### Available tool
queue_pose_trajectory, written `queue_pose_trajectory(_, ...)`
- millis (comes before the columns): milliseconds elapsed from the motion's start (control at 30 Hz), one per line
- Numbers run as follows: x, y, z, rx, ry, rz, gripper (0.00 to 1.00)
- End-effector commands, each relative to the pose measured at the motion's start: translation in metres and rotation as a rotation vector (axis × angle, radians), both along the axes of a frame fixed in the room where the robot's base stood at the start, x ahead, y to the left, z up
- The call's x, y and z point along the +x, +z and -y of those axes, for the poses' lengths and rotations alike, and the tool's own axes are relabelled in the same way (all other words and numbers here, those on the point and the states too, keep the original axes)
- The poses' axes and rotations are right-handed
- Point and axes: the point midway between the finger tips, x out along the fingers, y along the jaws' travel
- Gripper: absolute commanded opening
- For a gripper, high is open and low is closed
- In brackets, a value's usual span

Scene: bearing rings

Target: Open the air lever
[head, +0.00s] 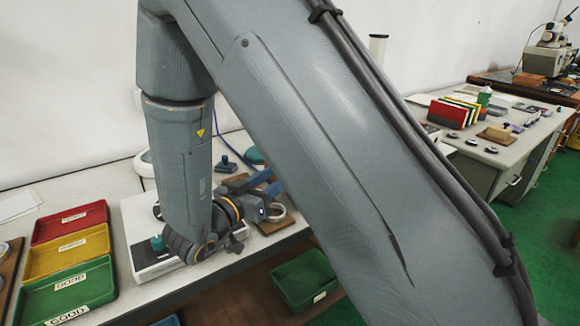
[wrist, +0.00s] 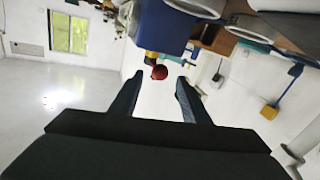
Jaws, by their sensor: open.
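The air lever appears to be the small part with a red ball knob (wrist: 159,72) in the wrist view, with a bit of yellow just above it. It sits at the lower edge of a blue block (wrist: 164,28). My gripper (wrist: 161,79) is open, with one dark finger on each side of the knob in the picture. The knob looks to be beyond or level with the fingertips; I cannot tell the exact depth. No contact shows. In the head view my own arm covers much of the bench, and the knob cannot be made out there.
Red (head: 70,222), yellow (head: 68,252) and green (head: 66,291) trays lie at the left of the bench. A green bin (head: 305,279) stands lower down. Another bench (head: 505,150) with small items is at the right. A yellow object (wrist: 270,112) shows at the wrist view's right.

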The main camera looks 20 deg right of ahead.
Motion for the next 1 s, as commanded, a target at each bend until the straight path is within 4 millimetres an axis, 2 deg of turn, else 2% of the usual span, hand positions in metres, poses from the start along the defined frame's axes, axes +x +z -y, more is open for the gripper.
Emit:
queue_pose_trajectory(100,0.012,0.001,0.017,0.001,-0.003,0.000,0.42)
queue_pose_trajectory(333,0.031,0.000,0.041,0.002,-0.001,0.000,0.42)
queue_pose_trajectory(500,0.037,0.000,0.048,0.002,0.002,0.000,0.42)
queue_pose_trajectory(767,0.038,0.000,0.048,0.002,0.003,0.000,0.42)
queue_pose_trajectory(1000,0.038,0.000,0.048,0.003,0.004,0.000,0.02)
